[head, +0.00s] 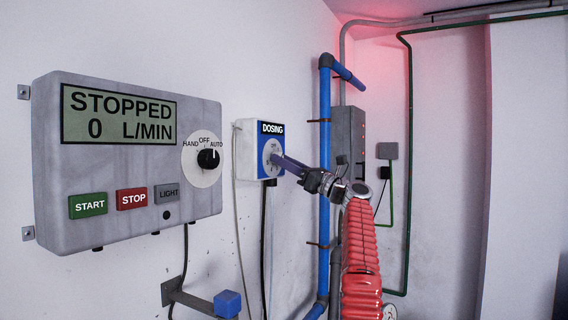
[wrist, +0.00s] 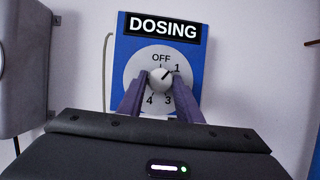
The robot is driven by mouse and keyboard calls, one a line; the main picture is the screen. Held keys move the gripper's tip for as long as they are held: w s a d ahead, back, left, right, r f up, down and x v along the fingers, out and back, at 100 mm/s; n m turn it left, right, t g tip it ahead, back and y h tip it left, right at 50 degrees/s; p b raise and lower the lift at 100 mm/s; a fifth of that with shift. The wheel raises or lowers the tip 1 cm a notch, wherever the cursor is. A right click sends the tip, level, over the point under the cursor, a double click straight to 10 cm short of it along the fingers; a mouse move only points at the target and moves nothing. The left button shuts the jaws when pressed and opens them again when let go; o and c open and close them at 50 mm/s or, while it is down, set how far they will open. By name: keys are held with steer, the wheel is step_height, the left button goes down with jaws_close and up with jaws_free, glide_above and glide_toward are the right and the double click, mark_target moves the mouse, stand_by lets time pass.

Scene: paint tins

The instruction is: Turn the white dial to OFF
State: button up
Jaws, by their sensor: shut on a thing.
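The white dial (wrist: 158,84) sits at the centre of a pale round scale on the blue DOSING panel. In the wrist view its black mark points up and right, toward the 1; OFF is at the top of the scale. My gripper (wrist: 162,78) is shut on the dial, one finger on each side. The fingers hide parts of the scale, with 3 and 4 showing between them. In the head view my gripper (head: 275,158) reaches the front of the DOSING box (head: 244,152) from the right, and the knob itself is mostly hidden.
A grey control box (head: 120,225) stands left of the DOSING box, with a display reading STOPPED 0 L/MIN, a black knob (head: 208,159) and START, STOP and LIGHT buttons. A blue pipe (head: 324,120) runs vertically behind my arm. Cables hang below the DOSING box.

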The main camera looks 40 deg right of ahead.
steer(key=shift+f, duration=0.15)
steer(key=o, duration=1)
steer(key=shift+s+d, duration=0.15)
steer(key=shift+s, duration=0.05)
steer(key=shift+v, duration=6.75)
